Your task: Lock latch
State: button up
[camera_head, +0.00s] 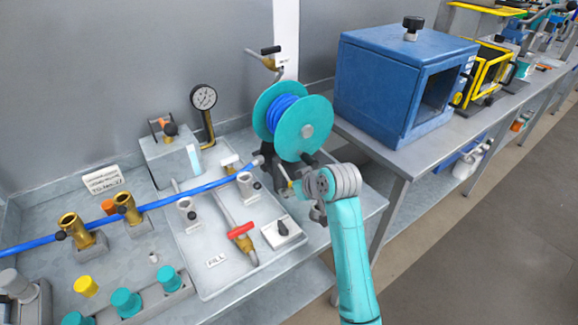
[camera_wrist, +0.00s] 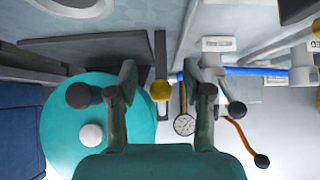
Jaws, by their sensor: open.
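A teal hose reel (camera_head: 306,130) wound with blue hose (camera_head: 282,112) stands on the bench. It also shows as a teal disc (camera_wrist: 65,135) in the wrist view. In the wrist view, a dark upright bar with a yellow knob (camera_wrist: 160,91) lies between my fingers, with room on both sides; it may be the latch, but I cannot tell for sure. My gripper (camera_wrist: 160,80) is open and its fingers hold nothing. In the head view, my wrist is close beside the reel's base and hides part of its stand.
A blue hose (camera_head: 170,201) runs left across the bench past brass fittings (camera_head: 128,208). A red-handled valve (camera_head: 240,230) and a black-knobbed switch (camera_head: 282,229) sit near the front. A pressure gauge (camera_head: 203,97) stands behind. A blue cabinet (camera_head: 375,85) stands right of the reel.

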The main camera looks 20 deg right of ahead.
jog(key=v, duration=0.8)
jog(key=shift+r, duration=0.2)
jog(key=shift+s+d, duration=0.1)
